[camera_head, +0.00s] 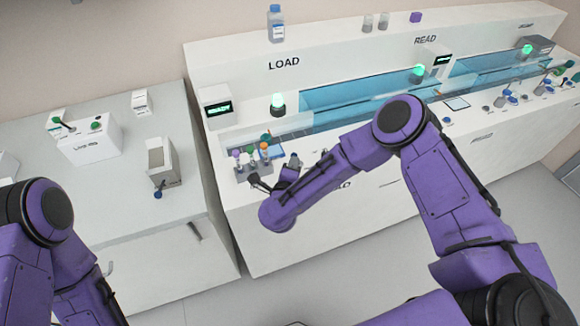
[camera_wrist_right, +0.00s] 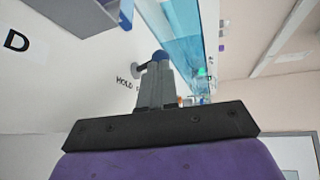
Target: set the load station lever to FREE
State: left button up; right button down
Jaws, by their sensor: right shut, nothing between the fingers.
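The load station lever shows in the right wrist view as a blue knob (camera_wrist_right: 160,56) on a dark arm, just beyond my fingertips. The black word HOLD (camera_wrist_right: 127,84) is printed on the white panel beside it. The rest of that label is hidden by my fingers. My right gripper (camera_wrist_right: 157,72) is shut and empty, with its tips at or very close to the knob; I cannot tell whether they touch. In the head view my right gripper (camera_head: 292,164) is at the front of the LOAD station, and the lever is hidden there. My left gripper is out of view.
A rack with capped tubes (camera_head: 248,170) stands left of my right gripper. A green lamp (camera_head: 277,103) and a small display (camera_head: 217,108) are behind it. A clear blue-tinted track (camera_head: 350,92) runs right toward READ. A separate counter (camera_head: 185,120) stands at left.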

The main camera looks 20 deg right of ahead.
jog(key=shift+d+r+m, duration=0.15)
jog(key=shift+r+m, duration=0.05)
jog(key=shift+m, duration=0.1)
jog(key=shift+d+r+m+g+y, duration=0.25)
jog(key=shift+d+m+g+y, duration=0.35)
jog(key=shift+d+m+y, duration=0.1)
jog(key=shift+d+r+m+y, duration=0.1)
jog(key=shift+d+m+y, duration=0.35)
jog(key=shift+m+y, duration=0.15)
jog(key=shift+d+m+y, duration=0.3)
jog(key=shift+d+b, duration=0.2)
jog(key=shift+b, duration=0.1)
jog(key=shift+r+p, duration=0.6)
jog(key=shift+r, duration=0.3)
jog(key=shift+f, duration=0.1)
